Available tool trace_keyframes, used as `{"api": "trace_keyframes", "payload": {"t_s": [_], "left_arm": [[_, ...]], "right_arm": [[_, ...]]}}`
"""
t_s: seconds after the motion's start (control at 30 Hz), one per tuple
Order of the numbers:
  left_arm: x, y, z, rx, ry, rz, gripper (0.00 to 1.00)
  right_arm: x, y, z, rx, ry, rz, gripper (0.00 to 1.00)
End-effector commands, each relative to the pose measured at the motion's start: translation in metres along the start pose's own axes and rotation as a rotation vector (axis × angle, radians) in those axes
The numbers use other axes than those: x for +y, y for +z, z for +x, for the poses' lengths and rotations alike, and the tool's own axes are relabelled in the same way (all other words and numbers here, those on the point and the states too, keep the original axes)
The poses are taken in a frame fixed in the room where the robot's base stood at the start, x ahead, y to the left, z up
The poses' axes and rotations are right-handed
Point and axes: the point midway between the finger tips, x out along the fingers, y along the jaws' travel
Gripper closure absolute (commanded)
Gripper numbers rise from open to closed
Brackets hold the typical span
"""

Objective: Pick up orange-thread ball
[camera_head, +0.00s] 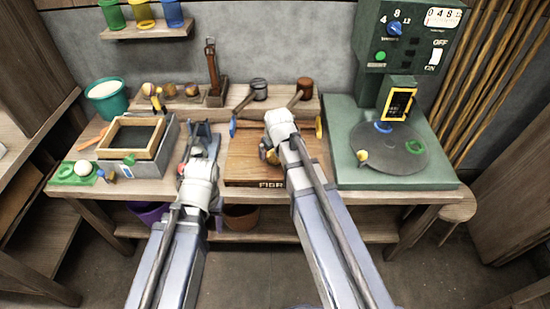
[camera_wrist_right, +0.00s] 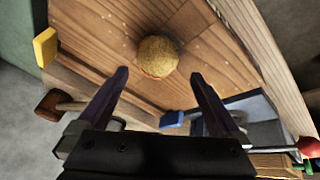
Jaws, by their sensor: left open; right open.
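My left gripper (camera_head: 199,136) is open and empty, left of the board, near the grey tray.
A grey tray with a wooden frame (camera_head: 133,137) stands left. Several brown balls and mallets line the back ledge. A green machine with a round disc (camera_head: 388,150) stands right. The board's front is clear.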

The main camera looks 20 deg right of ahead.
Motion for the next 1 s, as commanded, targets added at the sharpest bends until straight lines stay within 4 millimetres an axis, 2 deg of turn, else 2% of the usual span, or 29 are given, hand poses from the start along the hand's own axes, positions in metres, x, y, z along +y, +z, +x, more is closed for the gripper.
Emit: {"api": "trace_keyframes", "payload": {"t_s": [0.4,0.7,1.0], "left_arm": [[0.004,-0.003,0.046,0.0,0.0,0.001,0.5],[0.004,-0.003,0.045,0.0,0.0,0.001,0.5],[0.004,-0.003,0.045,0.0,0.0,0.001,0.5]], "right_arm": [[0.004,0.006,0.049,0.001,-0.001,-0.001,0.0],[0.004,0.005,0.049,0.002,-0.001,-0.001,0.0],[0.004,0.005,0.049,0.001,-0.001,-0.001,0.34]]}}
